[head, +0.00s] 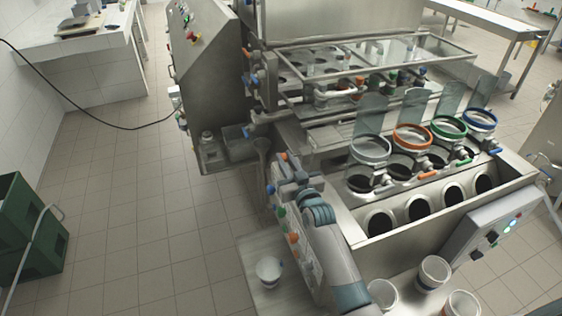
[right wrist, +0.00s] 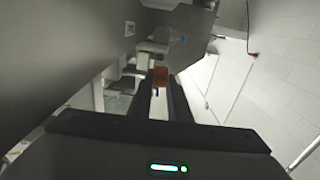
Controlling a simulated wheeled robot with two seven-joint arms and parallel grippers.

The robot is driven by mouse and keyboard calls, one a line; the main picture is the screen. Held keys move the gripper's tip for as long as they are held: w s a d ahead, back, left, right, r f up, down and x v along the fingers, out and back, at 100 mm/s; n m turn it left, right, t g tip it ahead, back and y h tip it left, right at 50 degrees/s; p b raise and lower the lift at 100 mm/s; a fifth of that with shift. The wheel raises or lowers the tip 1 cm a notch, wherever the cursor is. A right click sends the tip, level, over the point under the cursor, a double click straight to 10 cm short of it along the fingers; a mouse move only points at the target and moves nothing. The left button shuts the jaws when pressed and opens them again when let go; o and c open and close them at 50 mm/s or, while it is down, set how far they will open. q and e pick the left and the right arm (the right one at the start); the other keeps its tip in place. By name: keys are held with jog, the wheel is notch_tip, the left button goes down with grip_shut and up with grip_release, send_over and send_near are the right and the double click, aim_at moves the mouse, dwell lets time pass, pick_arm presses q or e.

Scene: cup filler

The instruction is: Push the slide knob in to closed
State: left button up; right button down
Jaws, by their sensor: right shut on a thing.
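A small orange-brown knob (right wrist: 160,76), which looks like the slide knob, shows in the right wrist view. It sits between the tips of the two dark fingers of my right gripper (right wrist: 160,88), which is shut on it. A pale metal fitting lies just beyond the knob. How far in the slide stands I cannot tell. In the head view my right arm reaches up from the bottom to the left side of the filling machine (head: 205,75); the fingertips and the held knob are hard to make out there. My left gripper is not in view.
Several colour-ringed fill stations, one with an orange ring (head: 412,137), stand right of my arm. A control box (head: 497,228) is at the lower right. A white cup (head: 269,270) stands left of my arm. Green crates (head: 30,230) are far left. The floor between is clear.

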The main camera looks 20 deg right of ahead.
jog(key=c, duration=1.7)
grip_release()
jog(key=shift+o, duration=0.2)
jog(key=shift+s, duration=0.1)
jog(key=shift+s+f+b, duration=0.15)
jog(key=shift+s+b, duration=0.15)
jog(key=shift+s, duration=0.45)
jog(key=s+b, duration=0.3)
jog(key=s, duration=1.2)
jog(key=shift+s+d+b, duration=0.25)
jog(key=shift+s+b, duration=0.15)
